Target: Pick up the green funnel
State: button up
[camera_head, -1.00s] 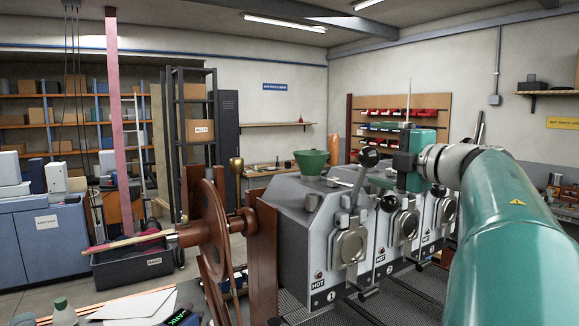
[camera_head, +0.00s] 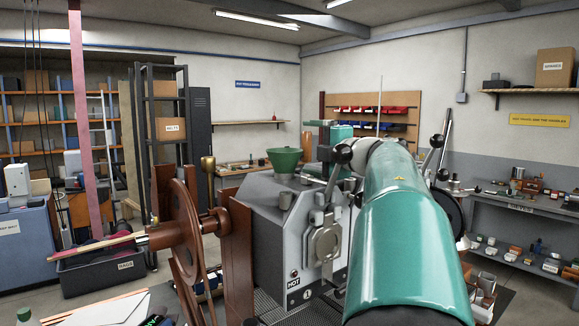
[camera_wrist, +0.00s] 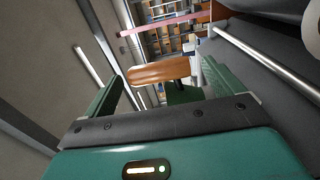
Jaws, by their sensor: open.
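The green funnel (camera_head: 284,160) stands wide end up on top of the grey roaster (camera_head: 270,190), near its left end. My gripper (camera_head: 324,138) is just to the right of the funnel in the head view, at about its height or slightly above, with a gap between them. My forearm covers the roaster's right side. In the wrist view my gripper (camera_wrist: 162,75) is open, its two green fingers spread with nothing held. A dark green shape between them, likely the funnel (camera_wrist: 182,95), lies beyond, partly behind the gripper body.
A black-knobbed lever (camera_head: 341,153) rises from the roaster close to my gripper. A brown wooden wheel (camera_head: 180,230) stands left of the roaster. A brown wooden piece (camera_wrist: 160,72) crosses between my fingers in the wrist view. A grey bar (camera_wrist: 265,60) runs at upper right.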

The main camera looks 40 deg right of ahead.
jog(key=shift+w+d, duration=0.1)
jog(key=shift+w, duration=0.95)
jog(key=shift+s, duration=0.1)
jog(key=shift+c, duration=0.8)
jog(key=c, duration=1)
jog(key=shift+r, duration=0.2)
